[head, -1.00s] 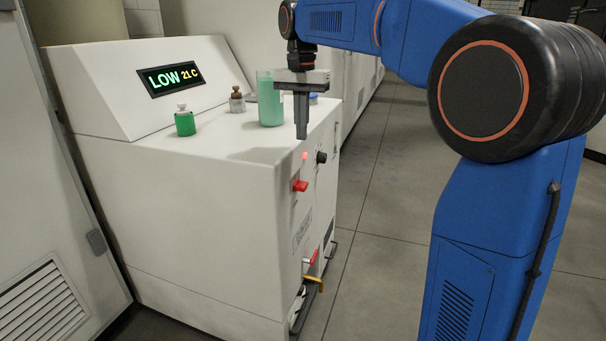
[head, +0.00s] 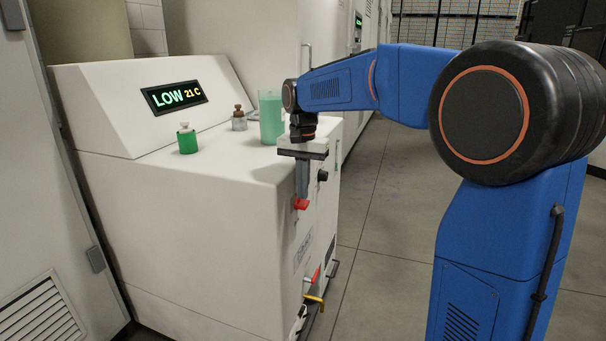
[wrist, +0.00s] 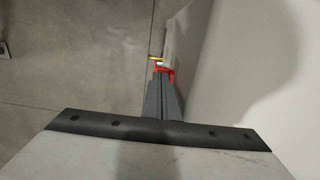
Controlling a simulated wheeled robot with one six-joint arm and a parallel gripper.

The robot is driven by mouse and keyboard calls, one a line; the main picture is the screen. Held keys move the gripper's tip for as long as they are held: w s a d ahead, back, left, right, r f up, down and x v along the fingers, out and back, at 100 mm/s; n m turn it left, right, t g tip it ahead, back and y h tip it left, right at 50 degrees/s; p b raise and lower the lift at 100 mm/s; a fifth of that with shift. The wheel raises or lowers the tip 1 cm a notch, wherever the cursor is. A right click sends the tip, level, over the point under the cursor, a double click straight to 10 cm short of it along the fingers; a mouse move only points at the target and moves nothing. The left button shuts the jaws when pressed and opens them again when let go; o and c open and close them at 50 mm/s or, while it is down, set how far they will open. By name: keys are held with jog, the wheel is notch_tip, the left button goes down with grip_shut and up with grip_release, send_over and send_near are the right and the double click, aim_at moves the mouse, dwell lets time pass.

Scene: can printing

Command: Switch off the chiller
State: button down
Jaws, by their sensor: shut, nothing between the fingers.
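The chiller (head: 180,225) is a white cabinet with a sloped top panel, and its display (head: 173,95) reads "LOW 21 C". A red switch handle (head: 301,204) sticks out of its front face near the top, with a black knob (head: 322,175) to its right. My gripper (head: 302,194) is shut and empty, pointing down, with its tips at the red switch handle. In the wrist view the fingertips (wrist: 160,76) overlap the red handle (wrist: 170,71); I cannot tell whether they touch it. The fingers hide part of the front face.
A green bottle (head: 187,139), a small brown-capped jar (head: 239,119) and a green beaker (head: 271,117) stand on the chiller top. Lower on the front are a red lever (head: 316,274) and a yellow handle (head: 315,297). Clear floor (head: 385,210) lies to the right.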

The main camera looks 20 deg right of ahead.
aim_at(303, 205)
jog(key=shift+f, duration=0.95)
jog(key=shift+s+a+t+h, duration=0.2)
jog(key=shift+s+t+h, duration=0.1)
jog(key=shift+t+h, duration=0.25)
jog(key=shift+s+a+f, duration=0.1)
jog(key=shift+s+f, duration=0.05)
jog(key=shift+s+a+f, duration=0.25)
jog(key=shift+s+f, duration=0.15)
dwell(0.4)
dwell(0.5)
jog(key=shift+w+d+r, duration=0.25)
jog(key=shift+w+d, duration=0.15)
jog(key=shift+w, duration=0.2)
